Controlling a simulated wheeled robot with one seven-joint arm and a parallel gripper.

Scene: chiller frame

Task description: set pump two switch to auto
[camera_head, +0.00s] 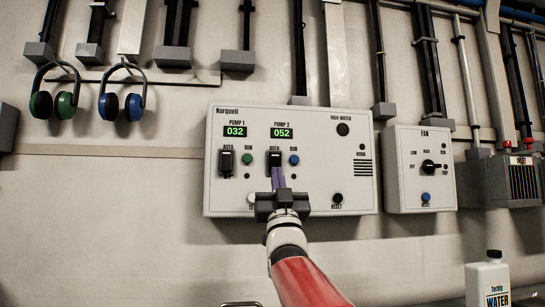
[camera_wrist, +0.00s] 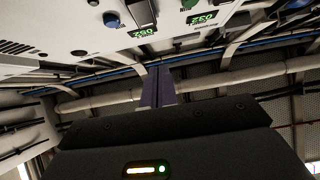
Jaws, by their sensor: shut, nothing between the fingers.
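The pump panel (camera_head: 222,180) is a pale box on the wall with green displays for pump 1 and pump 2. The pump two switch (camera_head: 274,157) is a dark rocker-like block under the 052 display (camera_head: 282,132). It also shows at the top of the wrist view (camera_wrist: 145,13). Its setting cannot be read. My gripper (camera_head: 278,172) has its purple fingers shut together with nothing between them. The fingertips are at or just below the switch in the head view and cover its lower edge. I cannot tell whether they touch it. The fingers also show in the wrist view (camera_wrist: 158,75).
The pump one switch (camera_head: 227,160) and a green button (camera_head: 247,158) are to the left. A blue button (camera_head: 294,160) sits close right of the pump two switch. A fan box (camera_head: 405,190) is further right. Ear muffs (camera_head: 122,95) hang at left.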

